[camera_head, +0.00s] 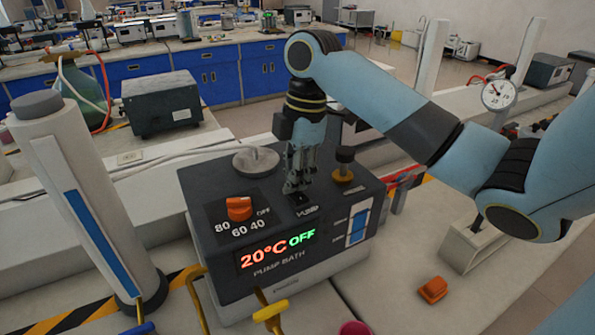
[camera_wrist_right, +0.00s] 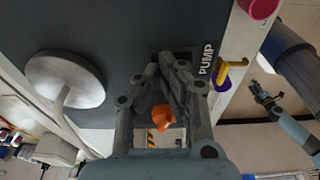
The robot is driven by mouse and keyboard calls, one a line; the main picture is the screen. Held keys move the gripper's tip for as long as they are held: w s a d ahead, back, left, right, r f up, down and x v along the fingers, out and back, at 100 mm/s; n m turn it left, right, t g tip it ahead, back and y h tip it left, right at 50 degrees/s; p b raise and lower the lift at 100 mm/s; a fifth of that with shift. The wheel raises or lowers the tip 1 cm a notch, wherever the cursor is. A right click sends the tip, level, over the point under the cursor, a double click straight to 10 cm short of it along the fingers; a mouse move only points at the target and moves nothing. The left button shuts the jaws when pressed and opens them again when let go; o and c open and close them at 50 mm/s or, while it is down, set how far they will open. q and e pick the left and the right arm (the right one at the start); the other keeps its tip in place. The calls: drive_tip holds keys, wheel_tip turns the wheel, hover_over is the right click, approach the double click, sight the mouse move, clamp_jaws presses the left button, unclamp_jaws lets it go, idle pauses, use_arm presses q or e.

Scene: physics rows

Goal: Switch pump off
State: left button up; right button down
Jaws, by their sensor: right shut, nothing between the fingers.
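The pump bath (camera_head: 285,262) is a dark box with a lit display (camera_head: 277,250) reading "20°C OFF".
A grey round lid (camera_head: 256,161) and a black-and-brass knob (camera_head: 344,165) stand on the bath top near my right gripper. A white column (camera_head: 80,200) stands left. A yellow-handled valve (camera_head: 270,311) is in front. An orange block (camera_head: 432,290) lies on the right bench.

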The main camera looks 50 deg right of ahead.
wheel_tip(320, 180, up, 5)
drive_tip(key=p, duration=0.5)
drive_tip(key=shift+f, duration=0.15)
drive_tip(key=shift+r, duration=1.15)
drive_tip(key=shift+s+f, duration=0.1)
